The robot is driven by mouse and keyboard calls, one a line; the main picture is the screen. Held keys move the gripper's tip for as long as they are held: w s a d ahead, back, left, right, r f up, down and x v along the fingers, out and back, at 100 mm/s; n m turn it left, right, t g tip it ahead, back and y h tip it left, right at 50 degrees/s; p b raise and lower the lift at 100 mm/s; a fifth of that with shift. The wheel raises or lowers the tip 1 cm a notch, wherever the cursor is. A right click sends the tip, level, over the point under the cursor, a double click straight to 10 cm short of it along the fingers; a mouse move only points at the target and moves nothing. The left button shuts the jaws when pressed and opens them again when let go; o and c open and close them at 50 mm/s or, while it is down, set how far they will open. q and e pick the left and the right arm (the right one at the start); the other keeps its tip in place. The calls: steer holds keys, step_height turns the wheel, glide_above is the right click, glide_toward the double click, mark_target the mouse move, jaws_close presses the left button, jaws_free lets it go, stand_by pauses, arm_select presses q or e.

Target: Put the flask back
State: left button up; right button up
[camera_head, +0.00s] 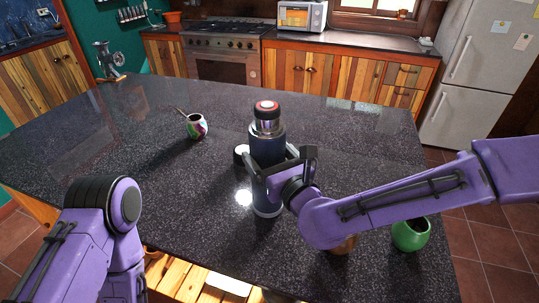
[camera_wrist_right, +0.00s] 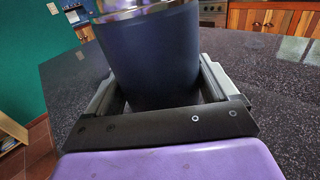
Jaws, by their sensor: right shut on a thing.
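The flask (camera_head: 268,146) is dark blue with a steel neck and a black and red top. It stands upright at the middle of the dark countertop (camera_head: 340,125). My right gripper (camera_head: 262,172) is shut around the flask's body, with a finger on each side. In the right wrist view the flask's dark body (camera_wrist_right: 150,60) fills the space between the fingers of the gripper (camera_wrist_right: 155,95). I cannot tell whether the flask's base touches the counter. My left arm shows at the lower left, but its gripper is out of view.
A small round white-topped thing (camera_head: 241,151) lies just left of the flask. A colourful mate cup (camera_head: 196,126) with a straw stands further left. A green cup (camera_head: 409,234) and a partly hidden brown cup (camera_head: 343,245) are near my right arm. A metal grinder (camera_head: 108,60) stands at the far left.

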steer(key=shift+w, duration=0.15)
steer(key=shift+s+f, duration=0.15)
steer(key=shift+s, duration=0.1)
steer(key=o, duration=1.9)
steer(key=shift+c, duration=0.2)
steer(key=shift+r, duration=0.25)
steer(key=v, duration=0.6)
steer(key=shift+s+d+r, duration=0.1)
steer(key=shift+d+r, duration=0.05)
steer(key=p+v, duration=0.2)
steer(key=p, duration=0.2)
steer(key=p+v, duration=0.1)
steer(key=p, duration=0.3)
steer(key=p+v, duration=0.2)
steer(key=p, duration=0.2)
steer(key=shift+s+d+f, duration=0.1)
steer(key=shift+s+f, duration=0.25)
steer(key=shift+f, duration=0.05)
